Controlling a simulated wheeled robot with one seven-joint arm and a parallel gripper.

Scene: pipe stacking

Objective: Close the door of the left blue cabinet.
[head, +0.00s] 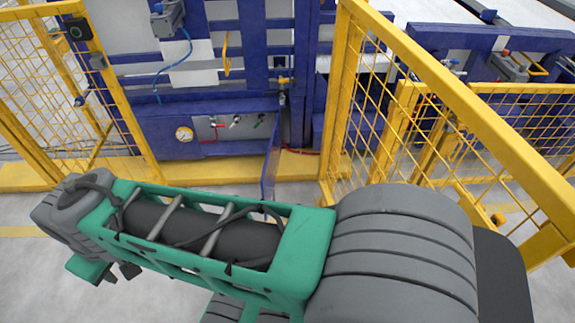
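The left blue cabinet (165,130) stands low against the blue frame, upper left of centre in the head view. Its front is open and shows a round gauge (184,134) and several small valves inside. Its blue door (271,160) stands swung out at the right side, seen nearly edge-on, and its lower end is hidden behind my arm. My green and grey arm lies across the lower picture, in front of the cabinet. Small parts at its left end seem to be my gripper (120,273), mostly hidden by the arm. I cannot tell whether it is open.
A yellow mesh fence (80,90) stands left of the cabinet and another yellow fence (450,100) runs along the right. A yellow floor beam (215,170) lies before the cabinet. A gap between the fences leads to it. Grey floor (30,265) is clear at lower left.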

